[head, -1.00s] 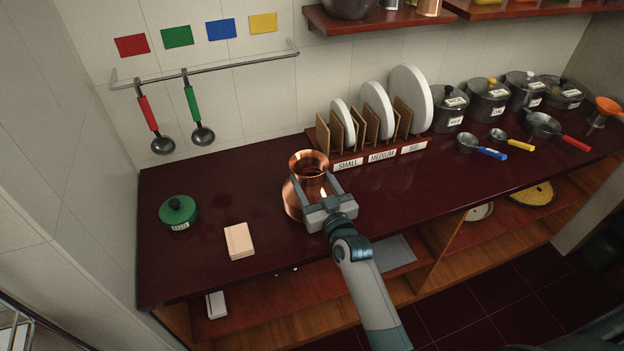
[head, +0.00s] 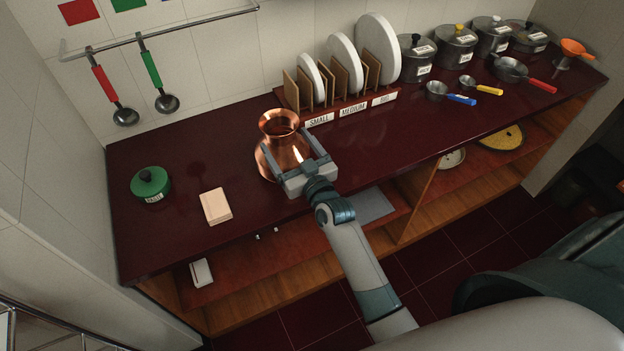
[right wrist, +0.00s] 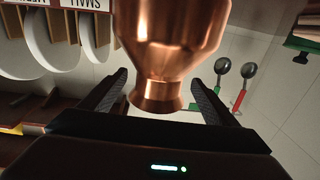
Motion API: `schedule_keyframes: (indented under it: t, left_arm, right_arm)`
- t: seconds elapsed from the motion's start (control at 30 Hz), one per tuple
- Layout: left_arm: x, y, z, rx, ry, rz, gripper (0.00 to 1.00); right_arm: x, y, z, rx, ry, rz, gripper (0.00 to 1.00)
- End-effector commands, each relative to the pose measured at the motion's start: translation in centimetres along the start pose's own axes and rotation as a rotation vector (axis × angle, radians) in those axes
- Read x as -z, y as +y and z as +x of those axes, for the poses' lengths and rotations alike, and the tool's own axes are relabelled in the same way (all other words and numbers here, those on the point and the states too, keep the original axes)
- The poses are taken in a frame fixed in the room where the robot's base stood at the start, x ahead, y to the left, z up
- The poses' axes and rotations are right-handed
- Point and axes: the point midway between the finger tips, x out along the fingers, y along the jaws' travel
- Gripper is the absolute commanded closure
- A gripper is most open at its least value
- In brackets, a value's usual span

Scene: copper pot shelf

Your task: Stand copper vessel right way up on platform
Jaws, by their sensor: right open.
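The copper vessel (head: 283,157) stands upright on the dark red counter (head: 240,245), its flared mouth up, in front of the plate rack. My right gripper (head: 290,150) is open, its two fingers either side of the vessel. In the right wrist view, which is upside down, the vessel (right wrist: 172,35) fills the top middle with its neck and rim pointing down. The fingers (right wrist: 158,78) there stand apart, with gaps visible beside the neck. No separate platform can be made out for certain. My left gripper is not in view.
A plate rack (head: 340,110) stands behind the vessel. A pale block (head: 215,206) and a green lid (head: 150,185) lie to the left. Two ladles (head: 166,102) hang on the wall rail. Several lidded pots stand at the back right.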

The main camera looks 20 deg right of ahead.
Motion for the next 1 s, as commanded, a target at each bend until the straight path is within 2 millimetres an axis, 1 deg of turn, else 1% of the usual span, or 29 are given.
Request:
schedule_keyframes:
  t: [0.03,0.1,0.5,0.6,0.8,1.0]
  left_arm:
    - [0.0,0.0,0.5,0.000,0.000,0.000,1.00]
    - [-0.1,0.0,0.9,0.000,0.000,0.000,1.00]
    - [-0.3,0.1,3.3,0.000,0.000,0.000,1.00]
    - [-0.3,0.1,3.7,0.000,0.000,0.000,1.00]
    - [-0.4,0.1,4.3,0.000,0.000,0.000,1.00]
    - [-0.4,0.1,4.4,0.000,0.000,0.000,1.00]
  right_arm:
    - [-0.3,0.0,-0.9,0.000,-0.002,0.000,0.18]
    - [-0.4,0.0,-2.2,-0.001,-0.001,-0.001,0.18]
    - [-0.3,0.0,-10.2,0.000,0.001,-0.002,0.18]
    - [-0.3,0.0,-11.9,0.000,0.000,-0.001,0.18]
    - [-0.1,0.0,-14.2,0.000,0.002,0.000,0.18]
    - [0.1,0.0,-14.9,0.000,0.003,-0.001,0.18]
